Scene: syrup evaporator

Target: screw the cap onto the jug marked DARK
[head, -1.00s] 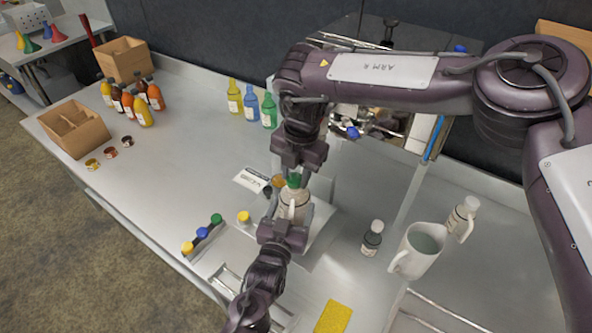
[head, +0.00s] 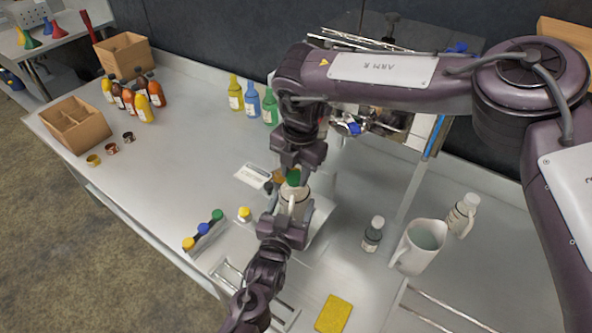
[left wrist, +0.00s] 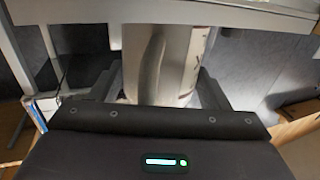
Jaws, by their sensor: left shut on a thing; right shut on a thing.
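A pale jug with a handle (head: 294,203) stands upright at the middle of the bench. My left gripper (head: 288,222) is shut on it from the front. In the left wrist view the jug (left wrist: 172,62) shows between the fingers with its handle, and its lettering is only partly visible, so I cannot read the mark. A green cap (head: 293,178) is at the jug's mouth. My right gripper (head: 297,165) is shut on the cap from above. I cannot tell how far the cap is seated, because the gripper covers part of it.
A rack with yellow, blue and green caps (head: 203,231) lies front left, near a loose yellow cap (head: 244,214). A yellow sponge (head: 333,314) lies in front.

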